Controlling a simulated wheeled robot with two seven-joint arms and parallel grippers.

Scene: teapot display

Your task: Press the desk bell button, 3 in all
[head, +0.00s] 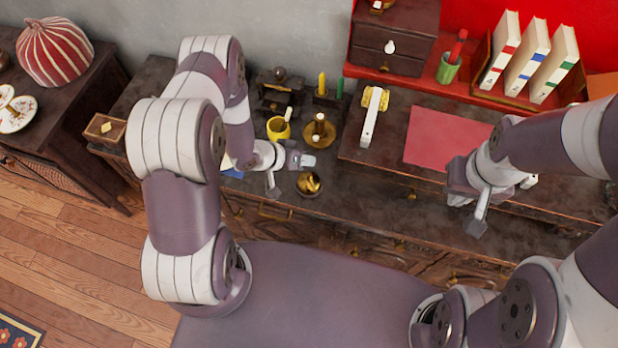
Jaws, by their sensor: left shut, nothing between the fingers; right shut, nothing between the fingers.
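The desk bell (309,184) appears to be the small, shiny gold dome on a dark round base near the front edge of the dark desk (345,205). My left gripper (302,160) is just behind the bell in the picture, shut and empty. I see a gap between them in the picture, but its height above the desk is hard to judge. The bell's top is in view; its button is too small to make out. My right gripper (460,195) is shut and empty, well to the right, over the desk's front part.
A yellow cup (278,129) and a round brass dish (320,140) stand behind my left gripper. A white-topped bar (374,117) and a red mat (440,138) lie further right. Books (528,58) and a green pen cup (447,69) stand at the back.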

